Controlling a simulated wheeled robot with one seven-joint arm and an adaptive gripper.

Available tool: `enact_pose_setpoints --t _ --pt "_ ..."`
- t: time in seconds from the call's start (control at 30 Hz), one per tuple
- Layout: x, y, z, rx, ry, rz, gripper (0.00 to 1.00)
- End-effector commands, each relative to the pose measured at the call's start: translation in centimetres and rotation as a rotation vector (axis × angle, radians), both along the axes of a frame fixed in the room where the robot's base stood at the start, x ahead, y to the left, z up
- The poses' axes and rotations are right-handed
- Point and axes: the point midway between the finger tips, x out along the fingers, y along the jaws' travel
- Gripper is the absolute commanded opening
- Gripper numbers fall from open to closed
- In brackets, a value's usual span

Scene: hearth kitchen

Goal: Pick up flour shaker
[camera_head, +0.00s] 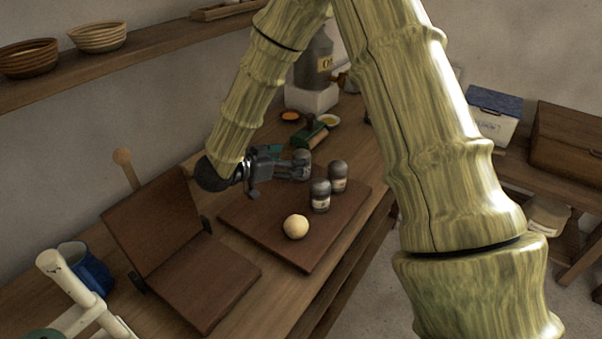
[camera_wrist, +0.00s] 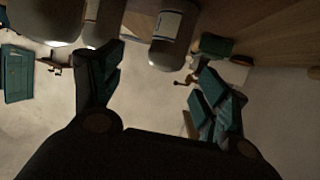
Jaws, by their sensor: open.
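Three dark-capped shakers stand close together on a brown board (camera_head: 262,238): a rear one (camera_head: 303,158), a right one (camera_head: 338,176) and a front one (camera_head: 320,196). Their labels are too small to read, so I cannot tell which is the flour shaker. My gripper (camera_head: 298,170) reaches in from the left, its fingers close to the rear shaker; I cannot tell whether they touch it. In the wrist view my gripper (camera_wrist: 160,85) is open with nothing between its fingertips. One labelled shaker (camera_wrist: 173,32) shows ahead of the gap, with two more (camera_wrist: 48,18) at upper left.
A pale round ball (camera_head: 296,227) lies on the board's front part. A green-and-dark block (camera_head: 310,135) and small bowls (camera_head: 328,120) are behind.

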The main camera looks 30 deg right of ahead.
Motion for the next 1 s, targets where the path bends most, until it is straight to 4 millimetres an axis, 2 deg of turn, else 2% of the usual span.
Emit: enact_pose_setpoints --t 0.03,0.27,0.67,1.0 --pt "0.0 0.0 -1.0 0.0 0.0 0.0 0.75" --pt "0.1 -0.2 -1.7 0.0 0.0 0.001 0.75" --pt "0.9 -2.8 -2.8 0.001 0.001 -0.001 0.75" --pt "2.1 -6.3 -4.4 0.0 0.0 0.0 0.75"
